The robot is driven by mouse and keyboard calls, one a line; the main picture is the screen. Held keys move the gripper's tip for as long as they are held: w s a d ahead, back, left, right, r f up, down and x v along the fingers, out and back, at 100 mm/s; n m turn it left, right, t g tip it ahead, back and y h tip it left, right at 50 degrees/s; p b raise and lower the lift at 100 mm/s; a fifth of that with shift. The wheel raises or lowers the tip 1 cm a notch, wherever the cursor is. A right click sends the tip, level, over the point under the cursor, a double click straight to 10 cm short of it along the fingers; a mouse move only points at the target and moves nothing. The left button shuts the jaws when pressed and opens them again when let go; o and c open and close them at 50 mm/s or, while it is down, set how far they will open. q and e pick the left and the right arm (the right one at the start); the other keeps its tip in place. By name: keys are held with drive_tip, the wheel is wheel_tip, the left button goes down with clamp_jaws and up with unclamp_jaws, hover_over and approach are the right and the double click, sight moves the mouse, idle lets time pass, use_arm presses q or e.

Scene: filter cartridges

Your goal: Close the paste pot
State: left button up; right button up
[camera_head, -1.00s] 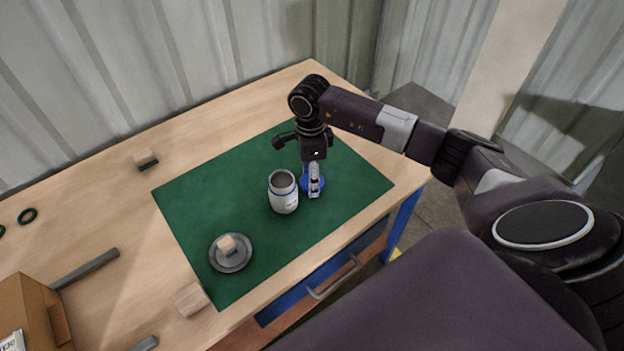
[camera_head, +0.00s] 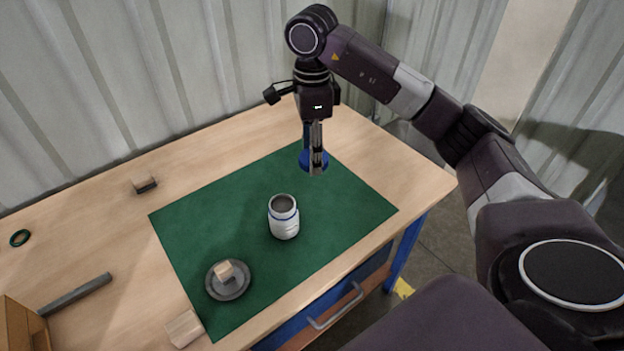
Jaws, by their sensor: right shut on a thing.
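The white paste pot (camera_head: 284,218) with a blue band stands upright and open on the green mat (camera_head: 340,205). Its dark inside shows at the top. My right gripper (camera_head: 316,165) is shut on a round blue lid (camera_head: 309,157), partly hidden behind the fingers. It holds the lid above the mat, behind and to the right of the pot, apart from it. My left gripper is not in view.
A grey dish (camera_head: 229,292) with a wooden block (camera_head: 224,271) in it sits on the mat's near left. Another block (camera_head: 184,328) lies by the mat's corner. A block (camera_head: 144,184), a grey bar (camera_head: 76,295), a green ring (camera_head: 19,238) and a cardboard box (camera_head: 22,325) are at left.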

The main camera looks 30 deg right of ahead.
drive_tip(key=shift+r, duration=1.55)
drive_tip(key=s+a+f+n, duration=0.2)
drive_tip(key=s+a+n, duration=0.4)
drive_tip(key=n, duration=0.5)
drive_tip(key=s+a+f+n, duration=0.3)
drive_tip(key=s+a+n, duration=0.4)
drive_tip(key=s+n, duration=0.2)
drive_tip(key=shift+f+n, duration=0.25)
drive_tip(key=shift+n, duration=1.05)
